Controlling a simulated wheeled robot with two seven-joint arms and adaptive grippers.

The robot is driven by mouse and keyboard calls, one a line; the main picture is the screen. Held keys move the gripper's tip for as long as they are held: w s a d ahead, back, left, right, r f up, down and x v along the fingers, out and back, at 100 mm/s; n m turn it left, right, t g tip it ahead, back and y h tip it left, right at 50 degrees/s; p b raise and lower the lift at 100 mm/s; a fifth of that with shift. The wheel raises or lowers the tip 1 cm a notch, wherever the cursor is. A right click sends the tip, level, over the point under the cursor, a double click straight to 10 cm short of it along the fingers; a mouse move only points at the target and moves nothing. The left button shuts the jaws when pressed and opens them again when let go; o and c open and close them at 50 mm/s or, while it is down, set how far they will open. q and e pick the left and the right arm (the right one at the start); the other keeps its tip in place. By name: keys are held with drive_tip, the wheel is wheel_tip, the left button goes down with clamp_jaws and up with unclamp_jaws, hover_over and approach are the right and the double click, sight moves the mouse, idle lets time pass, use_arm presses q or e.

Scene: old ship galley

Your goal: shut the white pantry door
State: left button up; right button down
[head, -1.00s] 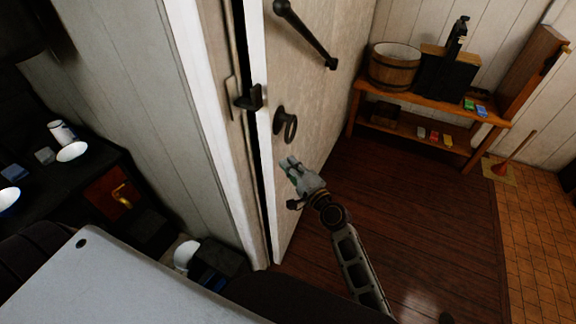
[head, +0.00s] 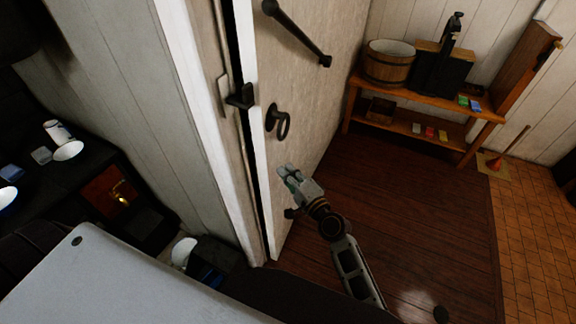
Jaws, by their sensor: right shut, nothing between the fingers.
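The white pantry door (head: 310,90) stands in the upper middle of the head view. A narrow dark gap shows between its edge and the white frame (head: 200,110), so it is slightly ajar. It carries a long dark bar handle (head: 297,35) and a dark ring pull (head: 278,122). A dark latch piece (head: 241,96) sits at the frame edge. My right gripper (head: 284,173) is shut and empty, at the door's face below the ring pull. Whether it touches the door I cannot tell. My left gripper is not in view.
A wooden shelf bench (head: 483,114) with a wooden bucket (head: 388,64) and a black pump (head: 443,68) stands at the back right. A plunger-like tool (head: 496,162) stands right of it. A dark stove (head: 92,160) is at left. Dark floorboards (head: 420,200) right of my arm are clear.

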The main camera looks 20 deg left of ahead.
drive_tip(key=s+d+p, duration=0.1)
drive_tip(key=s, duration=0.5)
drive_tip(key=shift+d, duration=0.3)
drive_tip(key=shift+s, duration=0.1)
